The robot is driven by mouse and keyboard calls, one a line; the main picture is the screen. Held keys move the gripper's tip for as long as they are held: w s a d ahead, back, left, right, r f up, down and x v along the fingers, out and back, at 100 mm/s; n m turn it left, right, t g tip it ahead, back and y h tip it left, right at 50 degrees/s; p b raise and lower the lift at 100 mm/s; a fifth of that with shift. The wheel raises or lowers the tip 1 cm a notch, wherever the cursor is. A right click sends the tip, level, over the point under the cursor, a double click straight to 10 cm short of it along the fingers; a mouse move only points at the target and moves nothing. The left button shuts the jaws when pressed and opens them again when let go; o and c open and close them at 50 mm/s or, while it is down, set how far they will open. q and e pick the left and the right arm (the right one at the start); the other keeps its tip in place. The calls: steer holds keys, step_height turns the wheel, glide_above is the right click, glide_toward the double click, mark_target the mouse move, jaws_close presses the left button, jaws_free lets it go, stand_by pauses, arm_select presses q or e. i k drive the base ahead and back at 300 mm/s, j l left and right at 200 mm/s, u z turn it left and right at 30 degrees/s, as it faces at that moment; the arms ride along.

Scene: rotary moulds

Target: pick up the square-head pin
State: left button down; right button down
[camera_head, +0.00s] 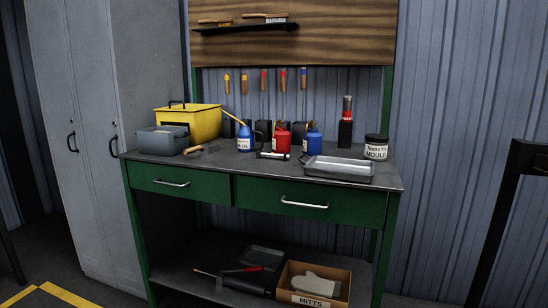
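I cannot make out a square-head pin in this view. A small dark and pale bar-like item (272,155) lies near the front of the bench top, too small to identify. A shallow metal tray (340,168) lies at the bench's right front; I see no pin in it. Neither of my grippers is in view.
The green workbench (262,201) holds a grey bin (163,140), a yellow box (190,123), blue and red cans (282,138), and a labelled jar (376,147). Below are a mitts box (314,285) and tools. Grey lockers (80,130) stand left; a dark frame (500,215) stands right.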

mark_target(259, 153)
steer(key=z, duration=0.95)
steer(key=j+z, duration=0.25)
steer(key=j, duration=0.55)
steer(key=i, duration=0.05)
